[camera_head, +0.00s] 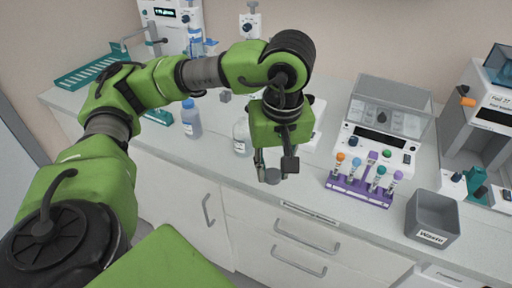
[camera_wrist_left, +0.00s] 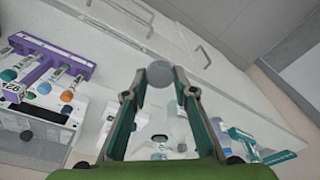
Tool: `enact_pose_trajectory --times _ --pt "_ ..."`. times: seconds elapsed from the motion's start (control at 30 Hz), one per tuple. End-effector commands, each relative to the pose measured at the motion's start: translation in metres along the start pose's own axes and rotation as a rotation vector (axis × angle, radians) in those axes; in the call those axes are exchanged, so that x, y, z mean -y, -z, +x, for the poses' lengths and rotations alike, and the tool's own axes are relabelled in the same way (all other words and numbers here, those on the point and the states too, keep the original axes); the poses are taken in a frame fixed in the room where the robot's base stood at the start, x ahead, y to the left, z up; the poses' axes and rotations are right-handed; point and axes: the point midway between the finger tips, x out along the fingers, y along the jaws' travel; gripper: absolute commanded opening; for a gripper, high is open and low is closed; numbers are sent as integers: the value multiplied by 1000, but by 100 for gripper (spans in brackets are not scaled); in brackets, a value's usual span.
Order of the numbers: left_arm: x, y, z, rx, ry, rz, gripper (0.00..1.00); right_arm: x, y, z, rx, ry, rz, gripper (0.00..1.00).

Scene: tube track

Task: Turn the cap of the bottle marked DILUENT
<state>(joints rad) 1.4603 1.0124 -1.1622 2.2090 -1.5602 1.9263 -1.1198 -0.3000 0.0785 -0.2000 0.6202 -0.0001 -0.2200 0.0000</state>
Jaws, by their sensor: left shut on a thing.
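My left gripper (camera_head: 274,165) points down near the front edge of the bench. It is shut on a grey round cap (camera_head: 272,176), which also shows between the fingertips in the left wrist view (camera_wrist_left: 160,74). The cap appears clear of any bottle. A clear bottle (camera_head: 241,139) with a white label stands on the bench just left of and behind the gripper; its top is hard to make out. A bluish bottle (camera_head: 191,119) stands farther left. The label writing is too small to read, so I cannot tell which is DILUENT. My right gripper is not in view.
A purple rack (camera_head: 361,190) with several coloured-cap tubes stands right of the gripper. Behind it is a white machine with a clear lid (camera_head: 388,98). A grey waste bin (camera_head: 432,217) stands at the front right. A teal rack (camera_head: 90,72) is at the back left.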

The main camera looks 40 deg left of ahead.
Motion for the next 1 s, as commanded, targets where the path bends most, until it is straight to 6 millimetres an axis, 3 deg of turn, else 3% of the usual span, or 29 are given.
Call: enact_pose_trajectory --times 0.2,0.4,0.77,0.9,1.0 --pt "-29 -24 14 8 -66 463 18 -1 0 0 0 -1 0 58" --pt "-47 -40 22 -2 -116 770 18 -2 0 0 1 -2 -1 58" --pt "-51 -43 23 -8 -130 852 18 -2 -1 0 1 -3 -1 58" --pt "-51 -43 23 -8 -129 850 18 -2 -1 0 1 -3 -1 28" --pt "-51 -43 23 -8 -129 849 18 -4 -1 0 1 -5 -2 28"
